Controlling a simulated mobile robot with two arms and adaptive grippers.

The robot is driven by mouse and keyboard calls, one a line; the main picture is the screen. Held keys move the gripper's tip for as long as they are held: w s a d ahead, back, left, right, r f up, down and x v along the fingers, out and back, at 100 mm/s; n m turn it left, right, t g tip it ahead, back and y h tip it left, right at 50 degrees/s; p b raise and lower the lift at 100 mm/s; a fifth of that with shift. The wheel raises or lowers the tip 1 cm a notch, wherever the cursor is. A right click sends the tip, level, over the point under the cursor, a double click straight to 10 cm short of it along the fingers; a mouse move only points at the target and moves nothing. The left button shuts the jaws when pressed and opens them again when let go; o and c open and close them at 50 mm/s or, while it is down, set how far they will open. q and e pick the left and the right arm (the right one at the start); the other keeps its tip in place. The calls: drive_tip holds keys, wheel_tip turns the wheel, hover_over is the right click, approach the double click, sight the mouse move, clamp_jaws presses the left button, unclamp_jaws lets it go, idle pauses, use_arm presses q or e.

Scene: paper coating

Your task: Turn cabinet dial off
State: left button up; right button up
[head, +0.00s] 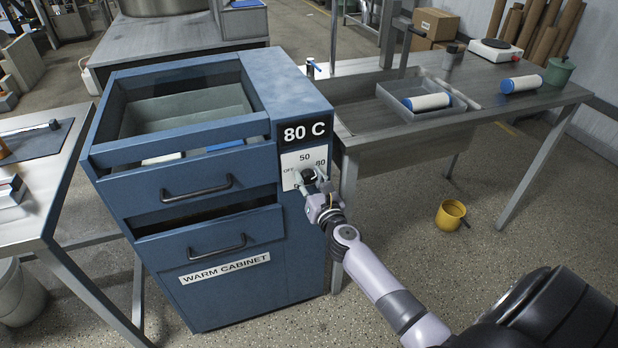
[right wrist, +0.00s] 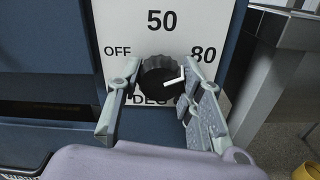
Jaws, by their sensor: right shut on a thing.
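The blue warm cabinet (head: 225,258) stands left of centre in the head view. Its white dial plate (head: 291,161) reads OFF, 50 and 80, under a black "80 C" sign (head: 304,133). The black dial (right wrist: 160,76) shows in the right wrist view, with its white mark pointing right, towards 80. My right gripper (head: 308,180) is at the dial, with one finger on each side of it, shut on it. In the head view the gripper partly covers the dial. My left gripper is not in view.
The cabinet's upper drawer (head: 175,196) and lower drawer (head: 215,239) stand partly out. A grey bench (head: 400,140) with a tray (head: 452,107) and rolls is to the right. A yellow pot (head: 451,214) is on the floor. Another table (head: 55,180) is at left.

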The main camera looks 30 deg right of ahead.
drive_tip(key=n+p, duration=0.1)
drive_tip(key=n, duration=0.2)
drive_tip(key=shift+r, duration=0.1)
drive_tip(key=n+p, duration=0.1)
drive_tip(key=n, duration=0.2)
drive_tip(key=shift+n, duration=0.4)
drive_tip(key=n+p, duration=0.1)
drive_tip(key=n, duration=0.2)
drive_tip(key=shift+n, duration=0.4)
drive_tip(key=n+p, duration=0.1)
drive_tip(key=n, duration=0.3)
drive_tip(key=n+p, duration=0.2)
drive_tip(key=n, duration=0.4)
drive_tip(key=shift+n, duration=0.4)
drive_tip(key=n+p, duration=0.1)
drive_tip(key=n, duration=0.4)
drive_tip(key=shift+p, duration=0.4)
drive_tip(key=shift+n, duration=0.3)
drive_tip(key=o, duration=1.2)
drive_tip(key=shift+c, duration=0.2)
